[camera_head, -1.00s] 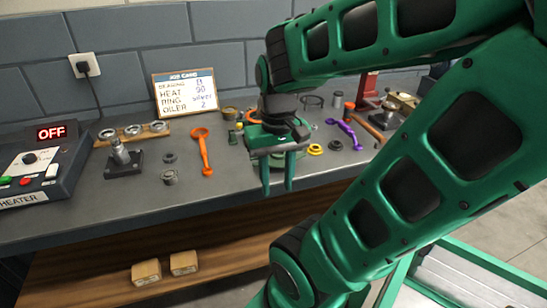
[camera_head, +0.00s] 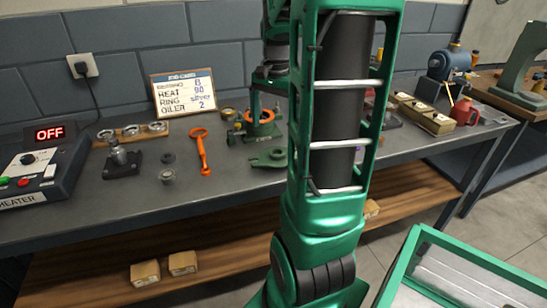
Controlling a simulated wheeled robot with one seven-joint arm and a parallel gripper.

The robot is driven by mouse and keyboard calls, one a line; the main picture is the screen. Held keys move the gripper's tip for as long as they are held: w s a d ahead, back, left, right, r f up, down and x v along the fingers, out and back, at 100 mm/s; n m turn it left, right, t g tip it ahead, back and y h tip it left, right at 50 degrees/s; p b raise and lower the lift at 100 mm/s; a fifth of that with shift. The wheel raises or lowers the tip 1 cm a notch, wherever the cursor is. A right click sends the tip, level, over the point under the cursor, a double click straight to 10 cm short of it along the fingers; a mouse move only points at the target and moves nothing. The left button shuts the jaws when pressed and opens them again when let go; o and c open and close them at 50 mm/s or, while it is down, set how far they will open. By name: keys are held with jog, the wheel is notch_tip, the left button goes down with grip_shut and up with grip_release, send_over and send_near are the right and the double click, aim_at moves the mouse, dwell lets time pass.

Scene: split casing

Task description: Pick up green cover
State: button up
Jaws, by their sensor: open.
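A flat green part that looks like the green cover (camera_head: 270,158) lies on the grey bench, right of the orange wrench. My arm partly covers its right side. My gripper (camera_head: 266,105) is farther back, above and behind the cover and apart from it. It points down and is open, with nothing seen held in it. An orange ring-shaped part (camera_head: 262,116) shows by the fingers; I cannot tell whether they touch it. My arm hides part of the gripper.
An orange wrench (camera_head: 202,150), a dark stand (camera_head: 121,158) and a heater (camera_head: 40,168) reading OFF are at left. A job card (camera_head: 184,92) leans on the wall. Brass-coloured blocks (camera_head: 426,115) and a blue machine (camera_head: 451,62) stand at right. The front bench edge is clear.

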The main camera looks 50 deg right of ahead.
notch_tip(320, 180, down, 4)
jog(key=shift+r, duration=0.1)
jog(key=shift+s+d+f, duration=0.1)
jog(key=shift+d+f, duration=0.05)
jog(key=shift+f, duration=1.15)
jog(key=shift+d+f, duration=0.15)
jog(key=shift+f, duration=1.15)
jog(key=shift+c, duration=0.6)
jog(key=c, duration=1.5)
